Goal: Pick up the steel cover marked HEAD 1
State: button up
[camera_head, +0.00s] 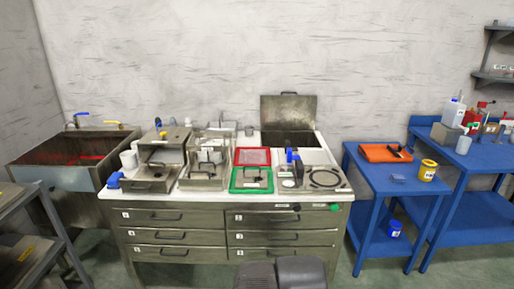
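Several steel boxes and covers stand on the left half of the white-topped bench (222,196). A steel box with an open front (163,150) stands at the back left, with a low steel tray with a handle (150,180) in front of it. Another low steel piece with a dark handle (204,178) lies to its right. No HEAD 1 marking is readable at this size, so I cannot tell which piece is that cover. My gripper is not in view.
A red tray (253,150) and a green tray (236,184) lie mid-bench. A steel bin with a raised lid (289,108) is behind. A black cable ring (325,170) lies right. A sink (66,178) stands left; blue tables (382,178) stand right.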

aim_at(246, 179)
jog(key=i+l+z, duration=0.25)
jog(key=i, duration=0.6)
jog(key=i+z, duration=0.2)
jog(key=i, duration=0.65)
